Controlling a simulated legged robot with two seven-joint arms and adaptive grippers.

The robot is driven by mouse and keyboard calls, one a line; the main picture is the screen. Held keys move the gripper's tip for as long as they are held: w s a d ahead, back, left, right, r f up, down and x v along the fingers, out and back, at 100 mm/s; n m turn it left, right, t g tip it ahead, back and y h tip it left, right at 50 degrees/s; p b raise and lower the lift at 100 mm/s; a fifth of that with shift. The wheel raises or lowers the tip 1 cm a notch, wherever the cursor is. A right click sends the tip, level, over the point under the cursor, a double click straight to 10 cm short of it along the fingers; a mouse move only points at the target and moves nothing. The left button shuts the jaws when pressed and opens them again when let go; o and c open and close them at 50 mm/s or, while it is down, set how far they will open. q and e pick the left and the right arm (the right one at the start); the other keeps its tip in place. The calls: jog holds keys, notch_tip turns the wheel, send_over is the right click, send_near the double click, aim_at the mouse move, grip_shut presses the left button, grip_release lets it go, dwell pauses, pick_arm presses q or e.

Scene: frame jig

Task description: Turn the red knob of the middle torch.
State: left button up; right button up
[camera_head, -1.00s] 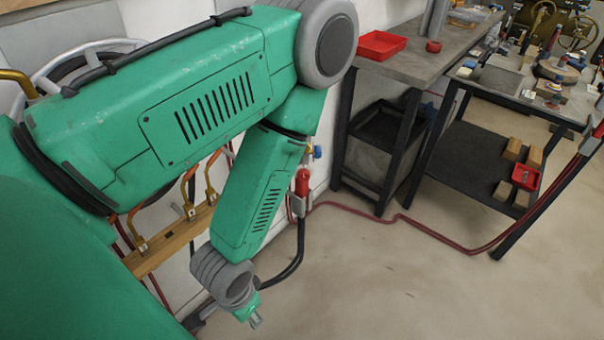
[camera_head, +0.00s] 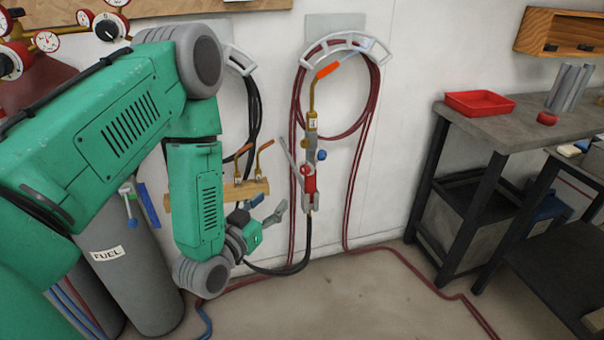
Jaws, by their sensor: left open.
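A torch (camera_head: 311,150) with an orange tip hangs upright on the white wall, with a blue knob (camera_head: 322,155) on its right side and a red part (camera_head: 310,184) low on its body. Two more copper-tipped torch ends (camera_head: 264,158) stand at a wooden rack (camera_head: 250,189) to its left, partly behind my arm. I cannot tell a separate red knob on them, nor which torch is the middle one. My left gripper (camera_head: 267,214) is open and empty, below the rack and left of the hanging torch's lower end, apart from it. My right gripper is out of view.
Dark red hoses (camera_head: 370,120) loop over a wall hanger and run along the floor. A grey FUEL cylinder (camera_head: 130,270) stands behind my arm at left. A workbench (camera_head: 500,125) with a red tray (camera_head: 480,103) stands at right.

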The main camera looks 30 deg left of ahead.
aim_at(302, 173)
pick_arm(q)
jog(key=w, duration=1.3)
jog(key=shift+w+a+r, duration=0.15)
jog(key=shift+r, duration=0.2)
jog(key=shift+w+a, duration=0.15)
jog(key=shift+w+d+r, duration=0.1)
jog(key=shift+d+r, duration=0.1)
jog(key=shift+d, duration=0.75)
jog(key=c, duration=0.4)
jog(key=shift+d+r, duration=0.1)
grip_shut()
jog(key=shift+a, duration=0.3)
jog(key=shift+a+m, duration=0.2)
jog(key=shift+m, duration=0.3)
jog(key=shift+a+f+m, duration=0.25)
jog(key=shift+m, duration=0.35)
jog(key=shift+d, duration=0.4)
jog(key=shift+o, duration=2)
grip_release()
jog(key=shift+a, duration=0.3)
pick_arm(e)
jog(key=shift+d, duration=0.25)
